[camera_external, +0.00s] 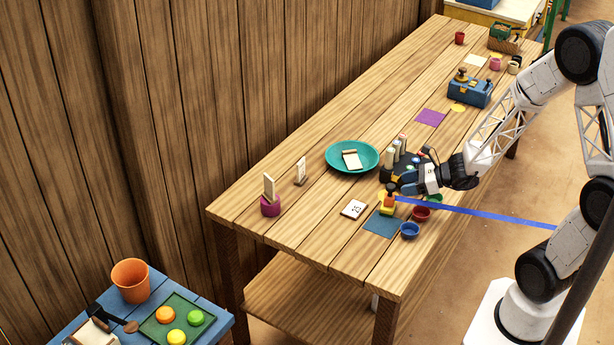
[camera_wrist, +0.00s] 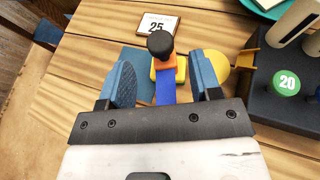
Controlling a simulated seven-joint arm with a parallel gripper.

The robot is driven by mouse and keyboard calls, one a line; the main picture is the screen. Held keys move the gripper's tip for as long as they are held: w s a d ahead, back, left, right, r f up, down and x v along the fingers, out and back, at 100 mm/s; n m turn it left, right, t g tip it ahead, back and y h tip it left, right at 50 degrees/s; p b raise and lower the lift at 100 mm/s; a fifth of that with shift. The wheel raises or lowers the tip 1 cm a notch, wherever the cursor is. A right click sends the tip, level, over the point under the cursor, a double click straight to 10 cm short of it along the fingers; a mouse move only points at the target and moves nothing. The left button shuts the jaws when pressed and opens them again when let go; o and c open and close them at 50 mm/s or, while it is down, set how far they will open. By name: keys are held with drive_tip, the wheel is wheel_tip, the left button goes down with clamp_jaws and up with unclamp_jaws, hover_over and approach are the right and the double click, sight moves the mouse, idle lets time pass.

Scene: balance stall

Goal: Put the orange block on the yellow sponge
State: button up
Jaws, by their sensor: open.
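The orange block (camera_external: 389,201) has a dark knob above it and appears to sit on the yellow sponge (camera_external: 387,211), near the front edge of the wooden table. In the wrist view the orange block (camera_wrist: 158,65) shows under the black knob, with yellow sponge (camera_wrist: 181,72) showing at its sides. Whether the block rests fully on the sponge is hard to tell. My gripper (camera_wrist: 165,83) is open, its blue fingers apart on either side of the block's line and nearer the camera. A blue strip (camera_wrist: 166,92) runs between the fingers. In the external view my gripper (camera_external: 404,188) is close beside the block.
A dark stand with pale cylinders (camera_wrist: 285,95) is right of my gripper in the wrist view. A teal plate (camera_external: 333,151) is farther back. The table's left end has free room.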

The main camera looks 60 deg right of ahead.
drive_tip(key=shift+v, duration=2.15)
drive_tip(key=s+a+r+n+g+y, duration=0.2)
drive_tip(key=s+a+r+n+g, duration=0.25)
drive_tip(key=a+n, duration=0.3)
drive_tip(key=s+a+r+n+g+y, duration=0.1)
drive_tip(key=s+a+r+n+g, duration=0.3)
drive_tip(key=a+n, duration=0.4)
drive_tip(key=s+d+r+n+g+h, duration=0.1)
drive_tip(key=s+r+n+h, duration=0.7)
drive_tip(key=n, duration=0.8)
drive_tip(key=shift+w+v, duration=0.25)
drive_tip(key=shift+v, duration=1.5)
